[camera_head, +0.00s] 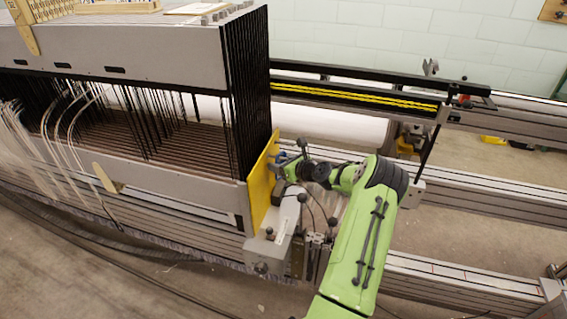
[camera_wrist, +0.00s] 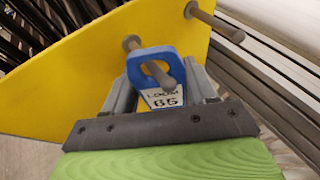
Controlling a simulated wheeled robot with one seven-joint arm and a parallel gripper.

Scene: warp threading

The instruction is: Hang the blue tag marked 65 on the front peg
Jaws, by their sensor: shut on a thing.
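The blue tag (camera_wrist: 137,77) has a white face reading LOOM 65 and a large hole at its top. My gripper (camera_wrist: 165,92) is shut on the tag, with one grey finger at each side of it. A grey peg (camera_wrist: 132,43) stands out from the yellow board (camera_wrist: 70,80). This peg appears to pass through the tag's hole, its rounded end showing in the opening. A second peg (camera_wrist: 215,22) on the board is bare, up and to the right. In the head view, my gripper (camera_head: 284,165) is close to the yellow board (camera_head: 260,190), and a little blue shows there.
The grey loom frame (camera_head: 150,55) with black heddles and white threads (camera_head: 70,125) stands left of the board. A grey box (camera_head: 270,245) sits below the board. Metal rails (camera_head: 450,285) run to the right.

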